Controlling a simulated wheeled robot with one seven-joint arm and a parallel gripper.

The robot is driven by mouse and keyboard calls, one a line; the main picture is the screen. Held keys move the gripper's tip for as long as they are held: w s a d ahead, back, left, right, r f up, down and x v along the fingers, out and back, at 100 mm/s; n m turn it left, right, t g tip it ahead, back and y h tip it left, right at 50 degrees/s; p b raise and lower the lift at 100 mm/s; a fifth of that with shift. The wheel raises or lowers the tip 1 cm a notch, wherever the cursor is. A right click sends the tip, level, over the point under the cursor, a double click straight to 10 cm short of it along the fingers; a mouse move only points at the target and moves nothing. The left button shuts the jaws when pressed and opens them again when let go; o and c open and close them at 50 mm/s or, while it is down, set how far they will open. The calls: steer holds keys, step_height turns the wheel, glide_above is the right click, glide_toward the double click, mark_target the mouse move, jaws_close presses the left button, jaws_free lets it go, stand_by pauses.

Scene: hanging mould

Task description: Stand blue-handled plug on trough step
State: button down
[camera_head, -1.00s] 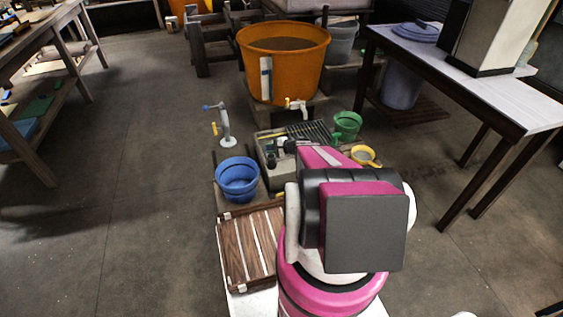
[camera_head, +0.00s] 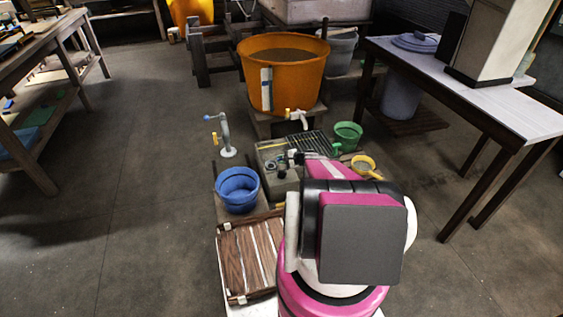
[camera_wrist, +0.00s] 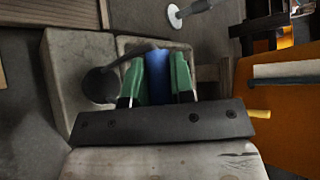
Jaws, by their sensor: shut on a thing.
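The blue handle (camera_wrist: 158,78) of the plug is between the green-padded fingers of my gripper (camera_wrist: 157,88), which is shut on it. The plug's lower end is hidden from the wrist view. The grey stone trough (camera_wrist: 62,75) lies beneath and beyond my fingers in that view. A dark round piece with a stem (camera_wrist: 99,86) is left of my fingers; I cannot tell whether it touches the plug. In the head view the trough (camera_head: 286,187) sits ahead of my arm, which hides most of the gripper and plug.
An orange tub (camera_head: 280,85) with a tap (camera_head: 298,116) stands behind the trough. A blue bucket (camera_head: 238,190) is at left, a green bucket (camera_head: 348,134) and yellow dipper (camera_head: 364,165) at right. A blue-topped standpipe (camera_head: 225,138) stands left. A slatted board (camera_head: 250,255) lies nearer me.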

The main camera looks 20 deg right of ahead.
steer(key=shift+f, duration=0.6)
steer(key=c, duration=1)
jaws_free()
